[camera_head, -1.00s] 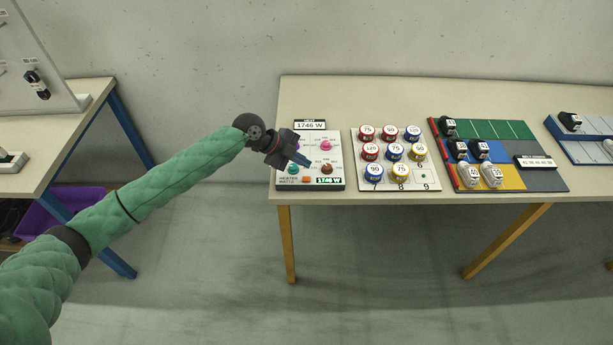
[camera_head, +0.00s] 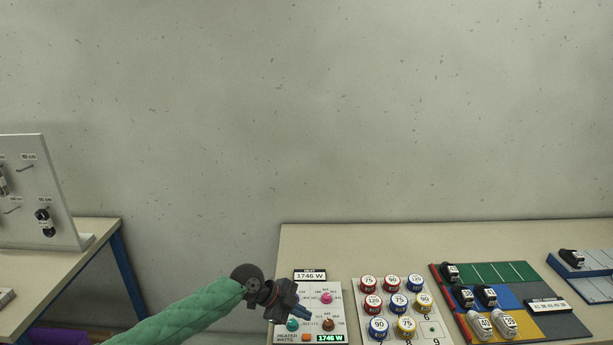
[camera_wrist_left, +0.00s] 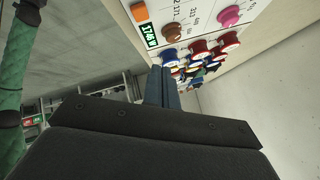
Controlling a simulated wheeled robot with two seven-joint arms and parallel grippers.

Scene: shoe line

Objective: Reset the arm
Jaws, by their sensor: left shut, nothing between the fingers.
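My left arm (camera_head: 185,318), in a green sleeve, comes in from the lower left of the head view. Its left gripper (camera_head: 303,316) is over the heater panel (camera_head: 338,312) at the left end of the table. The gripper is shut and empty. The panel has several coloured knobs and displays reading 1746 W. In the left wrist view the closed blue fingers (camera_wrist_left: 161,86) point toward the panel (camera_wrist_left: 180,14), which shows at the top with a pink and a brown knob. I cannot tell whether the fingertips touch a knob. My right gripper is out of view.
A board of numbered round pieces (camera_head: 398,337) lies right of the panel on the table (camera_head: 380,245). Further right is a coloured board (camera_head: 512,270) with several small shoes. A pegboard (camera_head: 32,175) stands on another table at left. The wall behind is bare.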

